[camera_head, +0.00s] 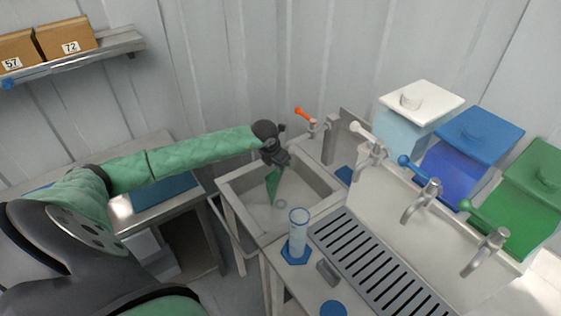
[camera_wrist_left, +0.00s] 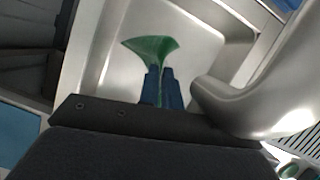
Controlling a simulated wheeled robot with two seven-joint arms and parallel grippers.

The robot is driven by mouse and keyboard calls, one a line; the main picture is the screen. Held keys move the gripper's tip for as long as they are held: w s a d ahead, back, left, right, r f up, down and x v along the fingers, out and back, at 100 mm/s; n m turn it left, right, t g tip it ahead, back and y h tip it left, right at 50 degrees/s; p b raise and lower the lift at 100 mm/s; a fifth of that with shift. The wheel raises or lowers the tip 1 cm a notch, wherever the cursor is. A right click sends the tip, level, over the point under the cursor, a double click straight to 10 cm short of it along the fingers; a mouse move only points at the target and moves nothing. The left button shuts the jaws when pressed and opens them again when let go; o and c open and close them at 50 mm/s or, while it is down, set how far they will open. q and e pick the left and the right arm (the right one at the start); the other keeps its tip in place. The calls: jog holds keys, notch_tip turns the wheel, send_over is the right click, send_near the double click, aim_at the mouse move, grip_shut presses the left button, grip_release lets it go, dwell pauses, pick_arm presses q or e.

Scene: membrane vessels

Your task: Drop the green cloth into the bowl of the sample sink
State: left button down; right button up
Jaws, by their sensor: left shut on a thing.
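The green cloth (camera_head: 273,187) hangs from my left gripper (camera_head: 279,162) over the bowl of the sample sink (camera_head: 243,207). The left gripper is shut on the cloth near its top, and the cloth's lower part hangs free inside the outline of the bowl. In the left wrist view the cloth (camera_wrist_left: 150,48) fans out beyond the two blue fingertips (camera_wrist_left: 162,75), with the pale basin (camera_wrist_left: 118,72) behind it. I cannot tell how high the cloth is above the basin floor. My right gripper is in neither view.
An orange-handled tap (camera_head: 310,120) stands behind the sink. A clear cylinder (camera_head: 298,232) on a blue base stands in front of it. A slotted drain grate (camera_head: 372,265) and several taps are to the right, below white, blue and green tanks.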

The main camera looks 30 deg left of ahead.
pick_arm(q)
jog(key=shift+f, duration=2.35)
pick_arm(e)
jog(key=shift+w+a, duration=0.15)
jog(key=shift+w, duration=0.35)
pick_arm(q)
jog(key=c, duration=0.9)
grip_release()
jog(key=o, duration=0.6)
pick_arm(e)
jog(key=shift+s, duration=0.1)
pick_arm(q)
jog(key=shift+r, duration=0.15)
